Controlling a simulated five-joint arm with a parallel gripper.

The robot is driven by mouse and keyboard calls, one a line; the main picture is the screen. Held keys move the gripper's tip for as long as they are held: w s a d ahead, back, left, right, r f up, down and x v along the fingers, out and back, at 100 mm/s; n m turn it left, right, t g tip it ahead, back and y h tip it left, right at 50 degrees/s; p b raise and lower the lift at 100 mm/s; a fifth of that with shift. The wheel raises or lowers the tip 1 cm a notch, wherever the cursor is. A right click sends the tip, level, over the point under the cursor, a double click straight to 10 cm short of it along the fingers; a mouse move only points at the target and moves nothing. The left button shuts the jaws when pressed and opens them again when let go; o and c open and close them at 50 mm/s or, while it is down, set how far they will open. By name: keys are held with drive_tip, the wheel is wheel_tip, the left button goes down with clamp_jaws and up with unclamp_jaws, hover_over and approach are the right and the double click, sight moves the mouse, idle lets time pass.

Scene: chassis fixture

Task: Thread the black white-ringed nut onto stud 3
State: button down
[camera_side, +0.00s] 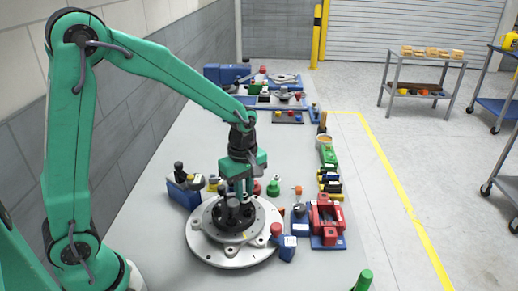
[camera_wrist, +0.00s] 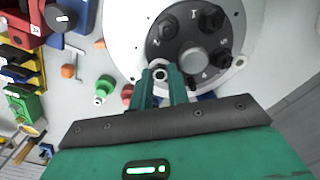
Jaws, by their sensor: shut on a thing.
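My gripper (camera_wrist: 160,86) is shut on the black white-ringed nut (camera_wrist: 160,74), which shows between the fingertips in the wrist view. Nut and fingertips lie over the rim of the black hub (camera_wrist: 183,64), on the side where stud 3 belongs between the marks 2 and 4. Stud 3 itself is hidden, so I cannot tell whether the nut touches it. Dark nuts or stud ends show around the hub near the other numbers. In the side view, my gripper (camera_side: 240,188) points down at the hub on the round silver chassis plate (camera_side: 262,249); the nut is not clear there.
A red-and-blue fixture (camera_side: 327,222) and a red-knobbed blue block (camera_side: 283,245) stand right of the plate. A blue block with a black knob (camera_side: 185,187) stands left. A green-capped piece (camera_wrist: 104,88) and a red piece (camera_wrist: 127,94) lie close to the fingers.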

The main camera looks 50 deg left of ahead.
drive_tip(key=shift+m, duration=0.3)
drive_tip(key=shift+s+m, duration=0.1)
drive_tip(key=shift+m, duration=1.4)
drive_tip(key=shift+f+m, duration=0.1)
drive_tip(key=shift+m, duration=1.6)
drive_tip(key=shift+m, duration=1.7)
drive_tip(key=shift+f, duration=0.1)
drive_tip(key=shift+m, duration=1.8)
